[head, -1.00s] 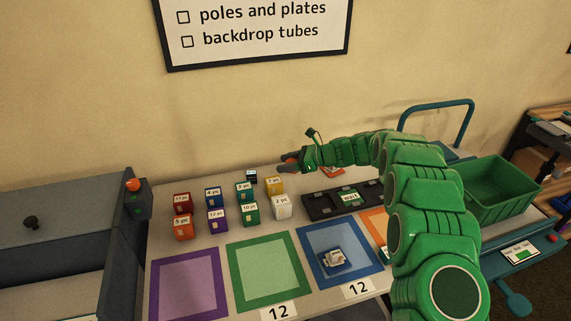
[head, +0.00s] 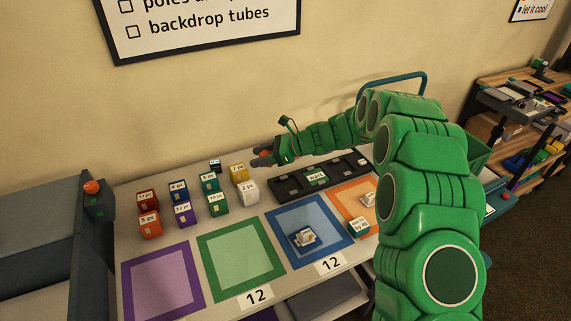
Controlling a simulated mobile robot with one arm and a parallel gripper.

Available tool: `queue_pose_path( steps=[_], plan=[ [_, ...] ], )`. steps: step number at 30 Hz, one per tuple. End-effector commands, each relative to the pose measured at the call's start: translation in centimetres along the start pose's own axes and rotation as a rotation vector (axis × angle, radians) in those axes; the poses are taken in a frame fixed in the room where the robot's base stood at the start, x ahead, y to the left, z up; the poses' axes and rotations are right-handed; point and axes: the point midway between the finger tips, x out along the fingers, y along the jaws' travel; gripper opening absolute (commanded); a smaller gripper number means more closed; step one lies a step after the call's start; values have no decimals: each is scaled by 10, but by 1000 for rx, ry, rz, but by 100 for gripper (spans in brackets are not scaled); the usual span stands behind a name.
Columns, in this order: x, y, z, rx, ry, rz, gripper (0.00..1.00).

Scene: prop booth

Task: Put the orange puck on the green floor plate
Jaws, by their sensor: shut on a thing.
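My gripper (head: 264,157) is at the back of the table, above and to the right of the yellow box, with its fingertips pointing left. It is shut on a small orange-red thing, which looks like the orange puck (head: 265,152); the fingers hide most of it. The green floor plate (head: 241,266) is a light green square with a darker green border, lying flat at the table's front. Its surface is bare. My gripper is apart from it, higher and farther back.
Several small labelled boxes (head: 182,213) stand behind the plates. A purple plate (head: 161,283) lies left of the green one. A blue plate (head: 322,250) with a small item on it and an orange plate (head: 352,195) lie right. A black tray (head: 292,186) lies behind.

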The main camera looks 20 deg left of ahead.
Motion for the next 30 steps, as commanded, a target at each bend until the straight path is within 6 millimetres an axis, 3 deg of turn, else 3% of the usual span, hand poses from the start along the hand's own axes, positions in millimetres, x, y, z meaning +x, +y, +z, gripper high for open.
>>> queue_pose_path(
  steps=[9,15,23,30],
  plan=[
    [-105,28,-33,9,7,-21,21],
    [-152,55,-46,7,2,-17,21],
    [-175,69,-53,4,-5,-14,21],
    [-167,48,-62,2,-2,-12,21]
  ],
)
